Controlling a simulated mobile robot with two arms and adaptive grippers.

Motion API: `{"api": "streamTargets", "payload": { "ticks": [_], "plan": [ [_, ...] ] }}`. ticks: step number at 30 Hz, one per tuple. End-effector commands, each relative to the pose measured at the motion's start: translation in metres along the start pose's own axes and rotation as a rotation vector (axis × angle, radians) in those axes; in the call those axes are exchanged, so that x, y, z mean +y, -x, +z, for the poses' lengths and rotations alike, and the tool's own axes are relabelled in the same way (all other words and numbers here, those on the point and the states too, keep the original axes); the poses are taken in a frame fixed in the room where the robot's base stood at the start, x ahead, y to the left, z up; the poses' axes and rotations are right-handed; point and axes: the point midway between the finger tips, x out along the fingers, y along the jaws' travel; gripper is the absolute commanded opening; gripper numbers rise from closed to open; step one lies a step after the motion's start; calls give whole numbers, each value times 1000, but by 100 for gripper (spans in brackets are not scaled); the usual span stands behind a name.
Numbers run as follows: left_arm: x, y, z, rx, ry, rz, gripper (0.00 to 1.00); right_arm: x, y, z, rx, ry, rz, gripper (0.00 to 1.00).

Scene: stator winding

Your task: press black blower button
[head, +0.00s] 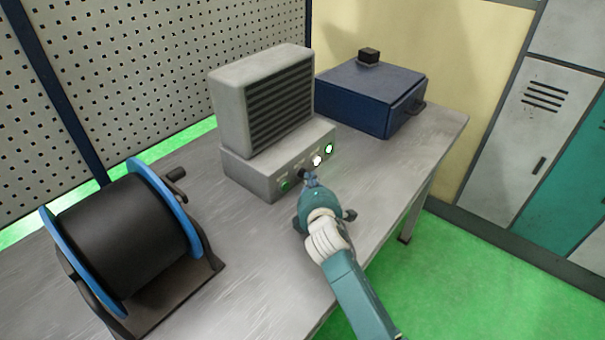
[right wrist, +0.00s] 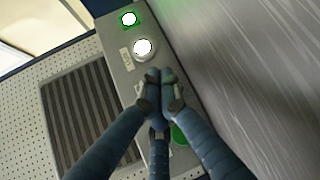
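The grey blower (head: 262,100) stands on the bench, with a vented upper box on a base. Its front panel (head: 270,182) carries a row of buttons: a green one (head: 286,185), a dark one that looks like the black button (head: 301,174), a lit white one (head: 317,160) and a lit green one (head: 329,148). My right gripper (head: 310,179) has its fingertips together at the panel, by the black button. In the right wrist view, the fingertips (right wrist: 157,80) cover that spot, so contact cannot be told. My left gripper is out of view.
A black spool (head: 125,240) with blue rims stands at the left of the bench. A dark blue box (head: 365,95) sits behind the blower to the right. The bench (head: 250,270) is clear in front of the blower. Lockers (head: 525,130) stand at the right.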

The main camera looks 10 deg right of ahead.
Motion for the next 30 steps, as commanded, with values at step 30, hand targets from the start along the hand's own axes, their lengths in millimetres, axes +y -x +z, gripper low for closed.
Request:
{"api": "streamTargets", "payload": {
  "ticks": [30],
  "plan": [
    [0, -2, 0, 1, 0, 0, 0, 3, -6, -6, 0, -1, 1, 0]
  ]
}}
